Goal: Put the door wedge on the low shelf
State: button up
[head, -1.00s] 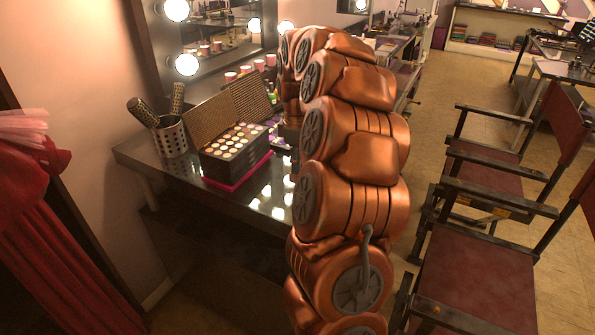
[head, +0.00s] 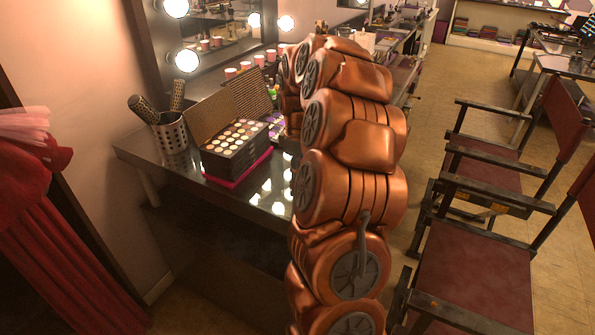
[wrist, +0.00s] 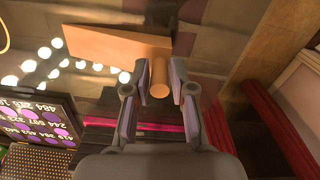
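In the wrist view, an orange-tan tapered block (wrist: 112,46), which looks like the door wedge, lies over a dark glossy surface. A short tan cylinder (wrist: 159,76) stands at its thick end; I cannot tell whether they are one piece. My gripper (wrist: 160,82) has its two fingers on either side of the cylinder, with what look like narrow gaps. In the head view my arm hides the gripper and the wedge. I cannot make out the low shelf for certain.
The dressing table (head: 150,160) holds a brush cup (head: 170,135) and an open makeup palette (head: 236,145). Lit bulbs (head: 187,61) edge the mirror. Red-seated chairs (head: 475,270) stand right of my arm. A red curtain (head: 50,230) hangs at the left.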

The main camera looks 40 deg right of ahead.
jog(key=shift+o, duration=1.3)
notch_tip(320, 180, up, 11)
jog(key=b, duration=0.3)
jog(key=shift+r, duration=0.2)
jog(key=shift+a+r, duration=0.1)
jog(key=shift+r, duration=0.35)
